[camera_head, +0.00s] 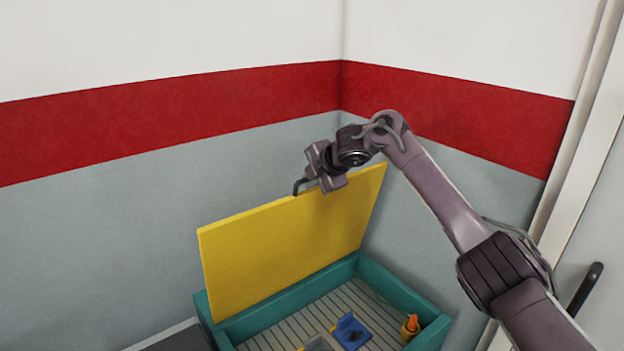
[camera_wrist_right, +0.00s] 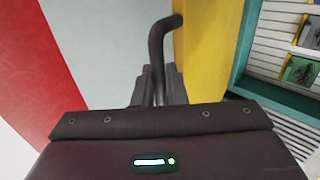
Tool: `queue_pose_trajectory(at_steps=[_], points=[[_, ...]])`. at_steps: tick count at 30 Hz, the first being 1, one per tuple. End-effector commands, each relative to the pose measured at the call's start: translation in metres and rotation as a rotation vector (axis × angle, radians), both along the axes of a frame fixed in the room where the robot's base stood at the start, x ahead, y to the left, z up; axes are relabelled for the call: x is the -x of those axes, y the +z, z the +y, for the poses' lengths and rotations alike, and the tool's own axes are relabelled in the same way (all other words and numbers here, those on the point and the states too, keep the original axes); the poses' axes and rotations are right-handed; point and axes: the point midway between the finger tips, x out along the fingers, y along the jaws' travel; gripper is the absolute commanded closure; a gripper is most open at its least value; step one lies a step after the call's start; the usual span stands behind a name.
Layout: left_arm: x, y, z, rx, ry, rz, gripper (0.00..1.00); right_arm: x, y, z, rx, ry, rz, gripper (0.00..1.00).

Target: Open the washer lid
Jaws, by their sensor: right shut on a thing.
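The washer (camera_head: 267,314) is a teal box with a slatted light floor. Its yellow lid (camera_head: 285,245) stands raised, tilted steeply up at the back of the box. A dark bent handle (camera_head: 298,187) is on the lid's top edge. My right gripper (camera_head: 312,185) is at that top edge, shut on the handle. In the right wrist view the handle (camera_wrist_right: 157,55) rises from between the jaws beside the yellow lid (camera_wrist_right: 205,50). The jaw tips are mostly hidden by the gripper body. My left gripper is in neither view.
Inside the washer are a blue part (camera_head: 351,331), a grey part (camera_head: 320,343) and an orange-topped piece (camera_head: 411,326). Walls with a red band (camera_head: 180,120) meet in a corner behind the lid. A door with a dark handle (camera_head: 585,290) is at the right.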

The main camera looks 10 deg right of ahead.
Motion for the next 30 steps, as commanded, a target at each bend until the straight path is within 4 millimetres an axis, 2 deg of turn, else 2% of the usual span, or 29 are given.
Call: queue_pose_trajectory(at_steps=[2, 3, 6, 17, 24, 30], points=[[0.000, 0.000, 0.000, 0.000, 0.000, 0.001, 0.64, 0.001, -0.003, 0.000, 0.004, 0.002, 0.005, 1.00], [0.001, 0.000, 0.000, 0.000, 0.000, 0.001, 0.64, 0.001, -0.003, 0.000, 0.004, 0.002, 0.005, 0.86], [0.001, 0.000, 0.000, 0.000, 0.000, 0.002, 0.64, 0.001, -0.003, 0.000, 0.004, 0.002, 0.004, 0.73], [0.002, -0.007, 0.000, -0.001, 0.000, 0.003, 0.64, 0.005, 0.002, -0.003, 0.001, 0.002, 0.002, 0.72], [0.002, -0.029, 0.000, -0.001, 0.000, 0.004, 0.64, 0.032, 0.029, -0.014, 0.002, 0.001, -0.005, 0.72], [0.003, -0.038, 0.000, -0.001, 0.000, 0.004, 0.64, 0.050, 0.048, -0.020, 0.002, 0.001, -0.003, 0.72]])
